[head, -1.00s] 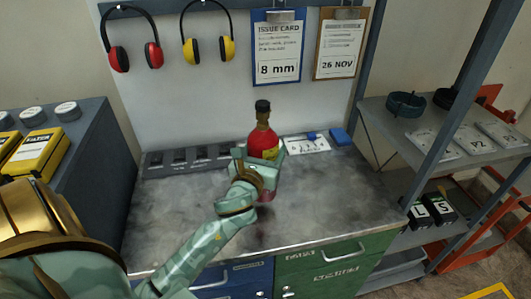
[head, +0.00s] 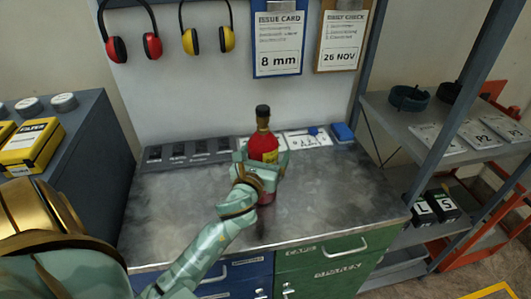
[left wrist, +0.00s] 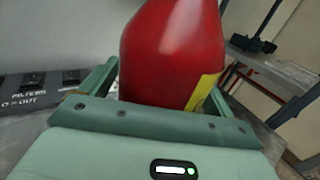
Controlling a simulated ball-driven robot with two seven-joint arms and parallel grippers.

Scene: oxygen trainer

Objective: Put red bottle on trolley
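The red bottle (head: 264,147), with a dark neck and cap and a yellow label, is upright over the grey counter (head: 180,215). My left gripper (head: 262,170) has its fingers on both sides of the bottle body and looks shut on it. In the left wrist view, the red bottle (left wrist: 172,55) fills the space between the fingers of the left gripper (left wrist: 160,90). I cannot tell whether its base touches the counter. My right gripper is not in view. No trolley can be clearly made out; an orange-red frame (head: 452,254) shows partly behind the shelves at right.
Labelled trays (head: 190,151), a white card (head: 308,138) and a blue box (head: 342,132) line the counter's back. A grey shelf unit (head: 400,122) with a slanted post stands right. A yellow case (head: 32,145) lies on a dark cabinet at left. The counter's front left is clear.

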